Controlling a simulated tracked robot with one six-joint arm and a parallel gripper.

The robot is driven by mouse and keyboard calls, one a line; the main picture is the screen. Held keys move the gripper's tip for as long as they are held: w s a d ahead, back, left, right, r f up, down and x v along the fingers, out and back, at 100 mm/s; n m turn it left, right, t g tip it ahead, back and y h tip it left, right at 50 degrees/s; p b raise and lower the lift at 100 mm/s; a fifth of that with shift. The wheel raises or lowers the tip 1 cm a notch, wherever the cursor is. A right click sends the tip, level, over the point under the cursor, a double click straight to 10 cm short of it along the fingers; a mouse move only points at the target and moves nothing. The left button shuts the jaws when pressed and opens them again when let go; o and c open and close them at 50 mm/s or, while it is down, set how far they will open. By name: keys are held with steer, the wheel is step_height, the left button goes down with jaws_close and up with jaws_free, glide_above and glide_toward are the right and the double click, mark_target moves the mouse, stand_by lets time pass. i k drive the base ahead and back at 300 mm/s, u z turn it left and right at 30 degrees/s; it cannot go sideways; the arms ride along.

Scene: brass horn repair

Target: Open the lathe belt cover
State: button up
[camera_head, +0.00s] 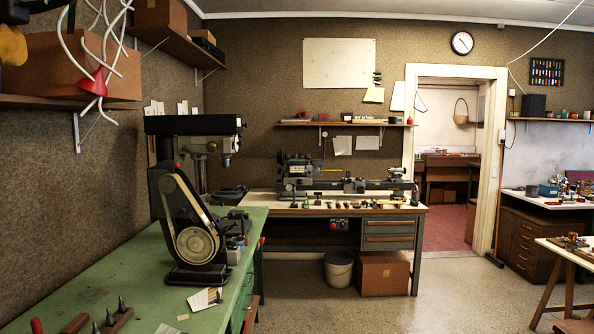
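A small grey-green metal lathe (350,186) stands on the workbench against the back wall, with its headstock (297,176) at the left end and its bed running right. The belt cover cannot be made out as a separate part at this distance, so I cannot tell whether it is open or shut. My gripper is not in view.
The lathe's bench (340,208) has small tools along its front edge. A bucket (338,268) and a cardboard box (383,273) stand beneath. A green bench (130,270) with a tall black machine (190,225) fills the left. The middle floor (440,300) is clear.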

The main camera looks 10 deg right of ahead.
mark_target(297, 166)
steer(key=z, duration=0.3)
steer(key=i, duration=1.1)
steer(key=z, duration=0.4)
steer(key=i, duration=0.75)
steer(key=z, duration=0.3)
steer(key=i, duration=2.2)
steer(key=u, duration=0.25)
steer(key=i, duration=1.45)
steer(key=u, duration=0.5)
